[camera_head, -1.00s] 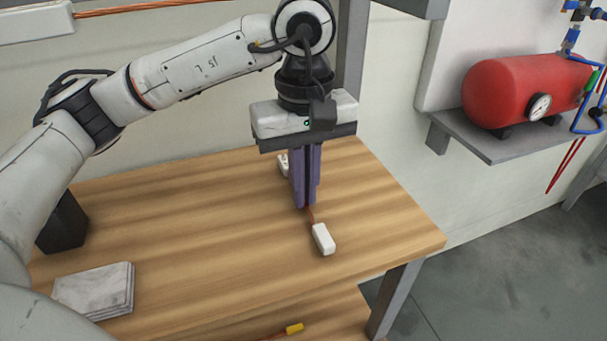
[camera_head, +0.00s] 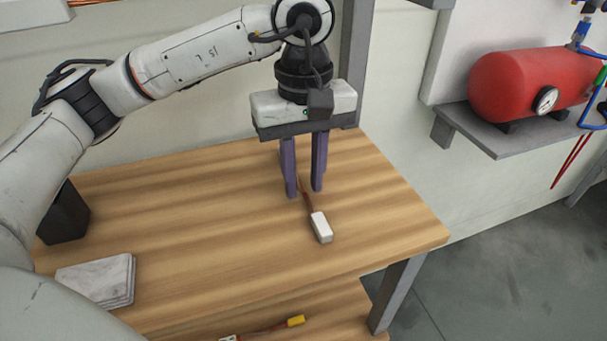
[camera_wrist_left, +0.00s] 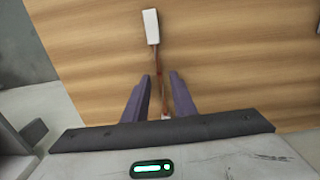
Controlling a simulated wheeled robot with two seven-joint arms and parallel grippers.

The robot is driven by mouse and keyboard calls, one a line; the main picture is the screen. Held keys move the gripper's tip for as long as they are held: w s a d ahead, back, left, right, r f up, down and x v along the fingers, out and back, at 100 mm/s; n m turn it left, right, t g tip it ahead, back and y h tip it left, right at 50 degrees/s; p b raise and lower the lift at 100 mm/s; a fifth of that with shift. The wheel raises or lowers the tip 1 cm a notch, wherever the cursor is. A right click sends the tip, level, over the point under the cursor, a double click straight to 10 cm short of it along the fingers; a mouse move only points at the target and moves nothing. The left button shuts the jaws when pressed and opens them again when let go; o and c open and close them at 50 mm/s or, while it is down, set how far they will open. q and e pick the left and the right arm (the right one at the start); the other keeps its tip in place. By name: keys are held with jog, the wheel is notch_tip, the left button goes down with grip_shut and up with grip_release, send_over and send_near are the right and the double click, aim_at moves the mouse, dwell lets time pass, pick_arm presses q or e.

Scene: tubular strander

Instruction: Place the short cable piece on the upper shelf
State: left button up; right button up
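A cable piece with a white end block (camera_head: 321,228) and a reddish-brown cord lies on the wooden upper shelf (camera_head: 200,215). In the left wrist view its white block (camera_wrist_left: 151,26) is beyond the fingertips, and the cord runs back between the fingers to another pale end near the gripper body. My left gripper (camera_head: 304,192) points down over the cord. Its two purple fingers are apart, one on each side of the cord, and it holds nothing. Whether the fingertips touch the shelf is hard to tell. My right gripper is not in view.
A lower wooden shelf carries another cable with a yellow end (camera_head: 295,321). A stack of pale tiles (camera_head: 97,280) and a dark block (camera_head: 64,215) stand at the left of the upper shelf. A grey post rises behind the gripper. A red tank (camera_head: 530,85) sits on a wall shelf.

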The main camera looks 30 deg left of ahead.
aim_at(304, 190)
pick_arm(q)
notch_tip(304, 190, up, 8)
jog(key=shift+f+p, duration=0.15)
jog(key=shift+p, duration=0.3)
